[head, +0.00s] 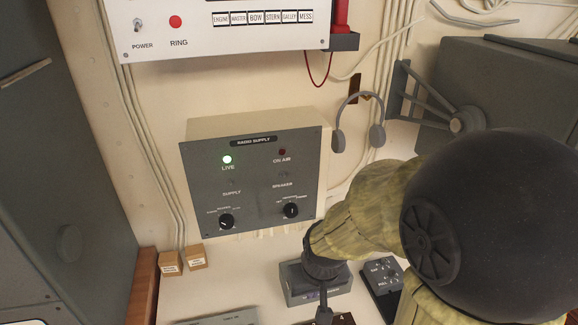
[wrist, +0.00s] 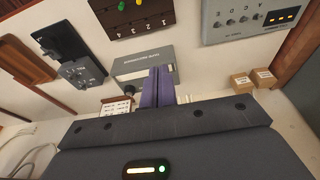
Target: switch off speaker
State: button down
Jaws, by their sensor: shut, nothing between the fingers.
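The grey radio supply box (head: 254,175) is on the wall in the middle of the head view. Its speaker knob (head: 291,211) is black and round, at the lower right of the panel. The supply knob (head: 226,221) is at the lower left. The LIVE lamp (head: 227,160) glows pale green, and the ON AIR lamp (head: 282,152) is dark red. My gripper shows in the wrist view with its purple fingers (wrist: 158,86) together and empty, over a grey desk box (wrist: 140,65). In the head view my wrist is below and right of the speaker knob, apart from it.
The intercom panel (head: 220,30) is above the radio box. A headset (head: 358,122) hangs to its right. Two small cardboard-coloured blocks (head: 196,257) stand on the desk at left. A small dark control box (head: 383,277) is right of my wrist. Bare wall lies between intercom and radio box.

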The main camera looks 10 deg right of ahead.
jog(key=w+r+t+p, duration=0.1)
jog(key=w+r+p, duration=0.3)
jog(key=w+r, duration=1)
jog(key=y+p, duration=0.1)
jog(key=p, duration=0.2)
send_near(284, 175)
jog(key=s+d+v, duration=0.1)
jog(key=v, duration=0.6)
jog(key=shift+w+a+f+t, duration=0.1)
jog(key=shift+a+t, duration=0.15)
jog(key=shift+t, duration=0.05)
jog(key=shift+f, duration=0.15)
jog(key=p+x, duration=0.4)
jog(key=x, duration=0.9)
jog(key=shift+w+a+f, duration=0.2)
jog(key=shift+f, duration=0.1)
